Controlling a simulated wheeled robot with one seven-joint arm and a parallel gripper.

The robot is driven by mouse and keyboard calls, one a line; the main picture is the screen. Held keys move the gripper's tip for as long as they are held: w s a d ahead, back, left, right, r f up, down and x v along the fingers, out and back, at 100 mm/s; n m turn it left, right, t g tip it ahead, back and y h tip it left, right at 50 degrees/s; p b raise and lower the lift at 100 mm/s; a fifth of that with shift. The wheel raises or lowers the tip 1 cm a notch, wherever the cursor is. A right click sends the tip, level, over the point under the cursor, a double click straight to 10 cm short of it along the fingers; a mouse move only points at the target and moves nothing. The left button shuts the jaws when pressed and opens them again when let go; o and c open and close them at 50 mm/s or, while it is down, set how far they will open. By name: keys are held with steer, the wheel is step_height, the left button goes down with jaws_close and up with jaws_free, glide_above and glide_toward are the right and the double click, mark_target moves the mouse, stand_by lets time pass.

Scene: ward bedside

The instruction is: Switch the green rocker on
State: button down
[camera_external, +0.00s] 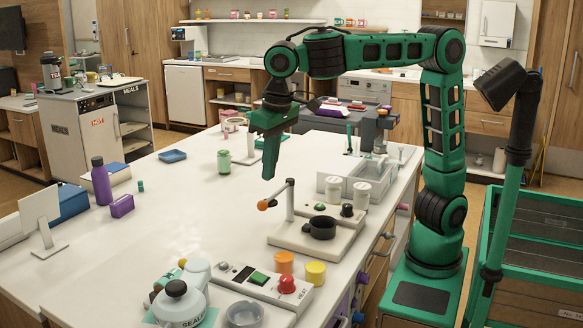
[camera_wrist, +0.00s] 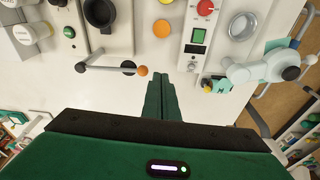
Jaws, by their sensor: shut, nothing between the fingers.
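A beige unit (camera_external: 282,236) with a lever arm, orange ball (camera_external: 262,205) and black cup (camera_external: 322,228) stands right of the panel. Orange (camera_external: 284,262) and yellow (camera_external: 315,273) cylinders stand beside the panel.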

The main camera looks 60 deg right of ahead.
glide_above(256, 272)
steer(key=s, duration=0.3)
steer(key=f, duration=0.1)
steer(key=shift+n, duration=0.4)
step_height(256, 272, down, 5)
steer(key=shift+w+d+f, duration=0.1)
steer(key=w+f, duration=0.1)
steer(key=f, duration=0.8)
steer(key=w+f, duration=0.1)
steer(key=f, duration=0.3)
steer(key=shift+w+f, duration=0.3)
steer(key=shift+f, duration=0.05)
steer(key=shift+w, duration=0.1)
